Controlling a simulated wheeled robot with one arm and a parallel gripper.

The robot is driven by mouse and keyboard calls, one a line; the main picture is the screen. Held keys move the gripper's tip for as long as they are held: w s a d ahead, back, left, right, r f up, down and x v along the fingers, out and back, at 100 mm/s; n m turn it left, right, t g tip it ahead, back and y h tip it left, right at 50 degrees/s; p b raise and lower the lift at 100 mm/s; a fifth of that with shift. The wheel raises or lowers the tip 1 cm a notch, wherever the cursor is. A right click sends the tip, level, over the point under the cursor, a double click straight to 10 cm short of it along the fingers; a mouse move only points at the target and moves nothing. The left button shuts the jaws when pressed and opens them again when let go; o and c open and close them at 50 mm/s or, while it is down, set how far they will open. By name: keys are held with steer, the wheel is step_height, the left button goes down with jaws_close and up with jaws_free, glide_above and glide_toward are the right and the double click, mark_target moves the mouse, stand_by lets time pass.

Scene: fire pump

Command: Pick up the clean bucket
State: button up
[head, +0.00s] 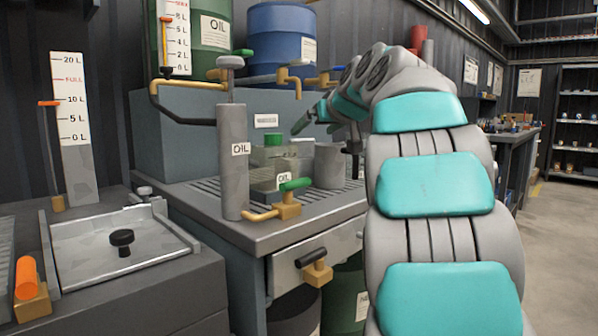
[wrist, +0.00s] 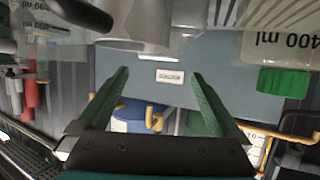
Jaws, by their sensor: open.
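A plain grey bucket (head: 328,166), which I take to be the clean bucket, stands on the slatted worktop (head: 262,228), right of a clear container. In the head view my gripper (head: 312,118) is above and behind it, partly hidden by my arm. In the wrist view my gripper (wrist: 160,78) has its two green fingers spread wide with nothing between them. A grey metallic rounded thing at the top of the wrist view (wrist: 135,28) looks like the bucket. It lies beyond the fingertips and is cut off by the frame edge.
A clear container with a green cap (head: 273,140) stands close left of the bucket. A grey OIL cylinder (head: 233,160) and a brass tap with green handle (head: 289,200) are near the front. Brass pipes (head: 290,78) and a blue drum (head: 280,42) are behind.

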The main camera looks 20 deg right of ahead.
mark_target(303, 140)
steer(key=shift+x, duration=3.45)
steer(key=shift+f, duration=0.1)
jaws_close()
